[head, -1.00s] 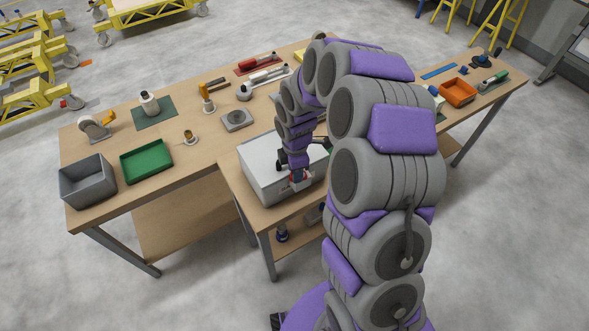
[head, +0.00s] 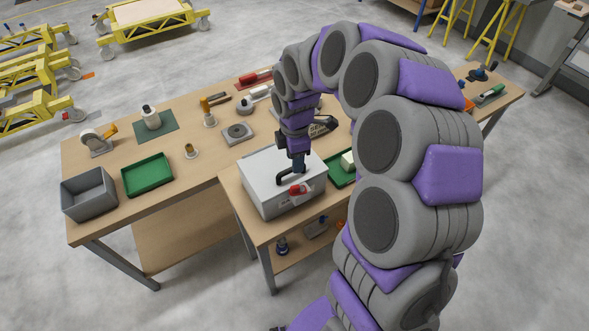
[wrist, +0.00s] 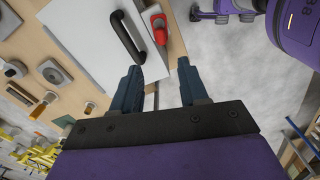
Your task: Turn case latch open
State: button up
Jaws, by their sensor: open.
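The pale grey case (head: 262,183) stands on the front wooden table, with its lid down. Its black handle (head: 283,178) and red latch (head: 297,189) are at the near right side. In the wrist view the handle (wrist: 128,36) and red latch (wrist: 159,28) show clearly beyond the fingertips. My gripper (head: 299,168) is over the case near the handle in the head view. In the wrist view my gripper (wrist: 157,70) has its two blue fingers spread, with nothing between them. The latch is beyond them, apart from the jaws.
A green tray (head: 338,176) is right of the case, partly hidden by my arm. A grey bin (head: 88,203) and another green tray (head: 147,185) stand on the long table's left. Several tools lie behind. Open floor shows at the lower left.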

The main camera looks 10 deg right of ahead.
jog(key=shift+r, duration=2.4)
jog(key=s+d+f+m+g+b, duration=0.1)
jog(key=s+m+b, duration=0.4)
jog(key=s+m, duration=1.3)
jog(key=s, duration=1.5)
jog(key=shift+d+f+m+g+b, duration=0.3)
jog(key=shift+f+m+g, duration=0.05)
jog(key=shift+m+g, duration=0.05)
jog(key=shift+w, duration=0.2)
